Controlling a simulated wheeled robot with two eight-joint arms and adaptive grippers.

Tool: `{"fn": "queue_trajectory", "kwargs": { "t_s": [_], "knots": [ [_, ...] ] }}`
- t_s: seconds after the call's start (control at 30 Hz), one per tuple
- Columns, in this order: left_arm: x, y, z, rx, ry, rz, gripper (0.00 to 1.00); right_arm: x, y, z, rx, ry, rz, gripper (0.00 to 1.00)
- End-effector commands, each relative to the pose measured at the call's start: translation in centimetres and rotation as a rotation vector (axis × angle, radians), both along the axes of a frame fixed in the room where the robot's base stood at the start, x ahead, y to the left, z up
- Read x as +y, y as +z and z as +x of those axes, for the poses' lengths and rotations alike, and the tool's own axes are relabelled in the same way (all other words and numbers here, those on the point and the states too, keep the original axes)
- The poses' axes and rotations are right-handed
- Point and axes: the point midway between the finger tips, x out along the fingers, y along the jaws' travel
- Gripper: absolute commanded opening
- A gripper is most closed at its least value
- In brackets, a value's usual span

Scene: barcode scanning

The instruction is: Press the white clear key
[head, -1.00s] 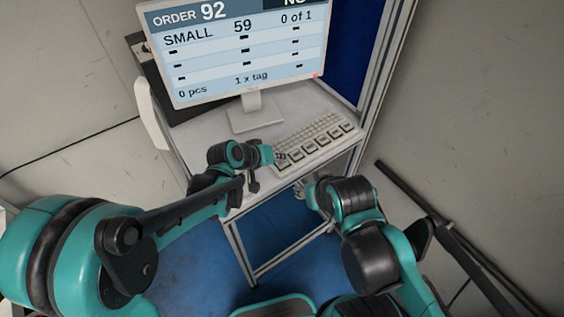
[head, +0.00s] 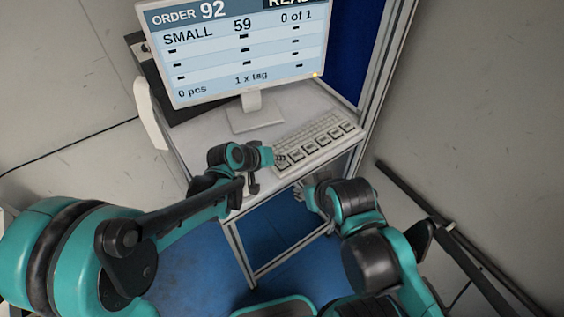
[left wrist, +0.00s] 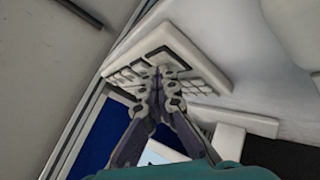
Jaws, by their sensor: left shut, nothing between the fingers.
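The pale keyboard (head: 318,140) lies on the desk below the monitor, with a row of large keys along its front edge. My left gripper (head: 279,158) is shut and empty at the keyboard's left end, over the front row. In the left wrist view the shut fingertips (left wrist: 161,72) are at the keys of the keyboard (left wrist: 190,45), touching or just above one. The fingers hide the key under them, and I cannot read which key is the clear key. My right gripper (head: 307,197) is mostly hidden by its own arm, beside the desk's front edge.
The monitor (head: 240,50) shows order 92, SMALL 59, 0 of 1, and a cut-off word beginning "REA". Its stand (head: 250,112) is behind the keyboard. The grey desk (head: 205,130) has free room left of the stand. A metal frame post (head: 385,70) rises at the right.

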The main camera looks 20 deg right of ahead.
Motion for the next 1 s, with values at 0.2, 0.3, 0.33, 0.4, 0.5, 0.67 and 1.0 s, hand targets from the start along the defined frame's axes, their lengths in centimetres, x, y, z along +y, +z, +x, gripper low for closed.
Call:
{"fn": "queue_trajectory", "kwargs": {
  "t_s": [0.2,0.3,0.33,0.4,0.5,0.67,1.0],
  "knots": [
    [0.0,1.0,0.0,0.001,-0.001,0.0,0.0,0.0,0.7,0.0,0.0,0.0,0.0,0.4],
    [0.0,1.5,0.0,0.001,-0.001,0.0,0.0,0.0,1.1,0.0,0.0,0.0,0.0,0.4],
    [0.0,1.6,0.0,0.0,0.0,0.0,0.0,0.0,1.1,0.0,0.0,0.0,0.0,0.4],
    [0.0,1.7,0.0,0.0,0.0,0.0,0.0,0.0,1.2,0.0,0.0,0.0,0.0,0.4],
    [0.0,1.7,0.0,0.0,0.0,0.0,0.0,0.0,1.1,0.0,0.0,0.0,0.0,0.4],
    [0.0,1.7,0.0,0.0,0.0,0.0,0.0,0.0,1.1,0.0,0.0,0.0,0.0,0.4],
    [0.0,4.2,0.0,0.0,0.0,0.0,0.0,0.0,3.0,0.0,0.0,0.0,0.0,0.4]
  ]
}}
